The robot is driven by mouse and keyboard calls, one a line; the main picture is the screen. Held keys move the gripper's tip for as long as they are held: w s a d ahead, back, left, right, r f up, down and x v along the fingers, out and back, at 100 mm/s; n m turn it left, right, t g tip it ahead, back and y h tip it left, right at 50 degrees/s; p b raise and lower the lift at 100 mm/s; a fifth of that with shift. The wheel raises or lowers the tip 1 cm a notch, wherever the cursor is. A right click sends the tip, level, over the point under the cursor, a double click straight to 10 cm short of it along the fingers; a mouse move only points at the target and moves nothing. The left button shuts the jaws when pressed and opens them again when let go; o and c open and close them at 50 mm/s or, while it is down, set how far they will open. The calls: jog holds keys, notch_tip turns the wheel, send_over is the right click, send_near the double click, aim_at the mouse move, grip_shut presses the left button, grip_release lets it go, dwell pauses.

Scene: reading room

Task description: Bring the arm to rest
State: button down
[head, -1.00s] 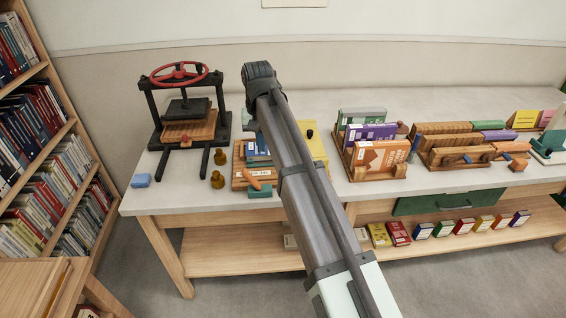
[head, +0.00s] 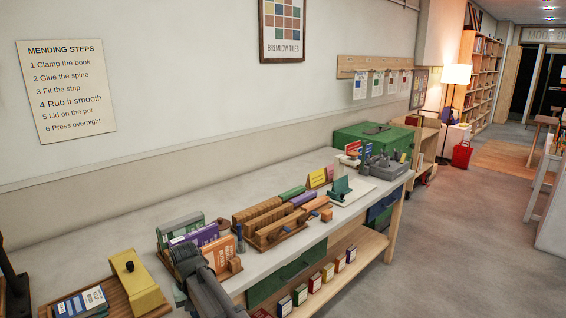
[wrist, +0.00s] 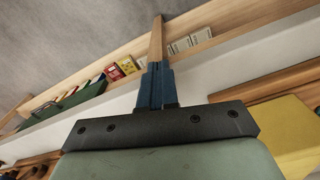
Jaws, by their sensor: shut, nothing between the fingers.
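My gripper (wrist: 155,88) shows in the wrist view with its two blue fingers together and nothing held between them. It is over the front edge of the workbench, with the lower shelf and floor beyond the fingertips. In the head view, part of my dark grey arm shows at the bottom, in front of the workbench (head: 95,262). The fingers cannot be made out there.
A yellow block (head: 137,284) on a wooden board is near the arm, as is a rack of upright books (head: 195,238). Small boxes (head: 315,283) line the lower shelf. A green case (head: 370,140) stands at the far end. Floor at right (head: 450,240) is clear.

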jog(key=d+f+m, duration=0.1)
jog(key=d+f, duration=0.4)
jog(key=d, duration=0.6)
jog(key=s+d+f+m, duration=0.1)
jog(key=d+f+m, duration=0.1)
jog(key=d+f, duration=0.65)
jog(key=d+f+m, duration=0.1)
jog(key=d+f, duration=0.2)
jog(key=d, duration=1.1)
jog(key=s+d+f+m, duration=0.1)
jog(key=s+d+f, duration=0.15)
jog(key=d, duration=0.25)
jog(key=s+d+f+m, duration=0.1)
jog(key=s+d+f, duration=0.1)
jog(key=s+d, duration=0.3)
jog(key=s+f+g, duration=0.3)
jog(key=s+f, duration=0.7)
jog(key=s, duration=0.4)
jog(key=s+f+g, duration=0.3)
jog(key=s+f, duration=0.7)
jog(key=s, duration=0.4)
jog(key=shift+d+g, duration=0.25)
jog(key=shift+g, duration=0.15)
